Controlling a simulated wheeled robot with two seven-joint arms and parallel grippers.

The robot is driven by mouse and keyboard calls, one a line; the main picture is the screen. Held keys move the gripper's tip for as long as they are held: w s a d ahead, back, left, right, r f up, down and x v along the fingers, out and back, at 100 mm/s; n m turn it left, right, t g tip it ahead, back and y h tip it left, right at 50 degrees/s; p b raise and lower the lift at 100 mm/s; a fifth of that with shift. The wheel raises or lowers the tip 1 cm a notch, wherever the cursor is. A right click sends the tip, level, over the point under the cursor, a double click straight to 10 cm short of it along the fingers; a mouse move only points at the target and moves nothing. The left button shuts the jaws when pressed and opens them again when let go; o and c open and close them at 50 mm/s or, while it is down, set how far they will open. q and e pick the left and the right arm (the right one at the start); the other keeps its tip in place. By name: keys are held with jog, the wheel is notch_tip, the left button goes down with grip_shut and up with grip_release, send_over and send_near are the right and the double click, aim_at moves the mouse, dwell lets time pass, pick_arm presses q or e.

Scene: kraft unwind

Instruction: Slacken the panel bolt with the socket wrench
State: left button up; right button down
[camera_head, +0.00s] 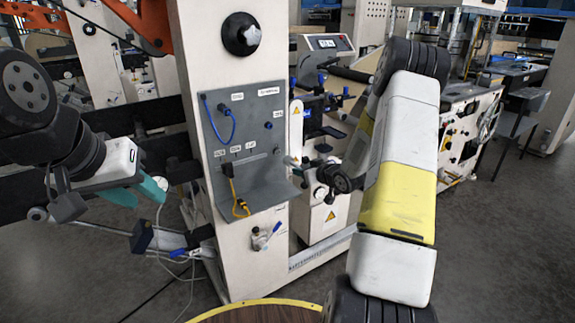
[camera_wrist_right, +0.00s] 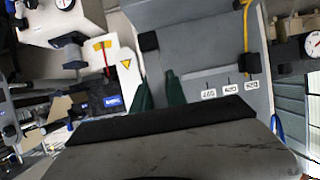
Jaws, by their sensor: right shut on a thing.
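The grey panel (camera_head: 245,120) is fixed to a cream column and has a bent ledge at its foot; it also shows in the right wrist view (camera_wrist_right: 195,35). A small blue fitting (camera_head: 268,125) sits at its right side; I cannot tell whether this is the bolt. My right gripper (camera_head: 291,161) is by the panel's right edge, at the end of the rail. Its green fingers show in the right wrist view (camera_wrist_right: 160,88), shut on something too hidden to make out. I cannot pick out the socket wrench. My left gripper (camera_head: 140,192) is open and empty, left of the column.
A blue cable (camera_head: 222,122) and a yellow cord (camera_head: 236,195) hang on the panel. A round wooden table (camera_head: 260,313) shows at the bottom.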

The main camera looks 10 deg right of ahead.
aim_at(292, 162)
jog(key=shift+w+a+r, duration=0.1)
jog(key=shift+w+a, duration=0.15)
jog(key=shift+w, duration=0.5)
jog(key=shift+w+a+f, duration=0.1)
jog(key=shift+w+a, duration=0.2)
jog(key=shift+w, duration=0.5)
jog(key=shift+w+a+r, duration=0.1)
jog(key=shift+w+a, duration=0.15)
jog(key=shift+w, duration=0.5)
jog(key=shift+w+a, duration=0.3)
jog(key=shift+w, duration=0.5)
dwell(0.9)
jog(key=shift+n+h, duration=0.5)
jog(key=shift+n, duration=0.3)
jog(key=shift+a, duration=0.1)
jog(key=shift+n+t+h, duration=0.3)
jog(key=shift+n+h, duration=0.1)
jog(key=shift+n, duration=0.2)
